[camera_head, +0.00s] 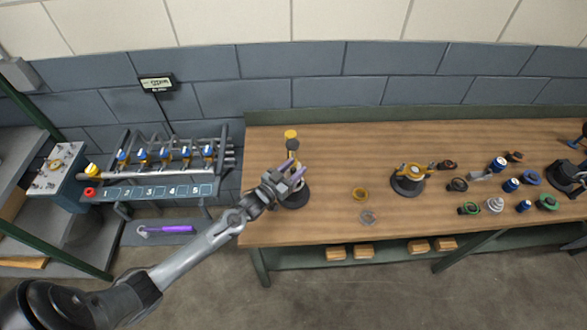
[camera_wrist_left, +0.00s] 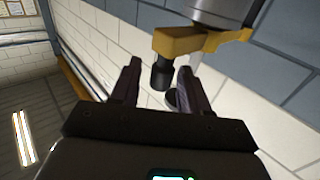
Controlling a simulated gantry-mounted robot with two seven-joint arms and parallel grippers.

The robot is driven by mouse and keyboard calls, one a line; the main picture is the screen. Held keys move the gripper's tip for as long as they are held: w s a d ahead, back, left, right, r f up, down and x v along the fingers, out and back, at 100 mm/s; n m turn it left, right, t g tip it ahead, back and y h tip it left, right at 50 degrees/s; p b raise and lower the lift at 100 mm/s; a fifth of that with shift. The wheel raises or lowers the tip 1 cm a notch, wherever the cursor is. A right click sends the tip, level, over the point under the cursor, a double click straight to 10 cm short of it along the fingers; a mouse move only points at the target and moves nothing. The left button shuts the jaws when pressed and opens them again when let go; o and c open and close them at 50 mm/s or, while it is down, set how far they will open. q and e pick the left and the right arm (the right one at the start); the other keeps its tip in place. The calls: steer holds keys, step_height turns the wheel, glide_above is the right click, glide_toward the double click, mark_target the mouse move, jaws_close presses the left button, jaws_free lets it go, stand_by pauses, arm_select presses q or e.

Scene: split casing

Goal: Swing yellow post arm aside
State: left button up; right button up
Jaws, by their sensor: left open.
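A post with a yellow top (camera_head: 291,134) stands at the left end of the wooden bench on a round black base (camera_head: 296,200). My left gripper (camera_head: 292,176) is in front of the post, low beside it, and hides part of it. In the left wrist view, the yellow arm (camera_wrist_left: 190,43) sticks out from a grey cylinder (camera_wrist_left: 222,10). A dark knob (camera_wrist_left: 160,77) hangs from the arm's end. My left gripper (camera_wrist_left: 158,74) is open, and the knob shows between its two fingers. Contact cannot be told.
The wooden bench (camera_head: 340,150) has a yellow ring (camera_head: 360,194), a clear ring (camera_head: 368,217) and a yellow-topped round fixture (camera_head: 409,178) to the right of the post. Several small parts lie further right. A numbered valve rack (camera_head: 150,190) stands left of the bench.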

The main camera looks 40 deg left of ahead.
arm_select(q)
jaws_close()
stand_by(0.3)
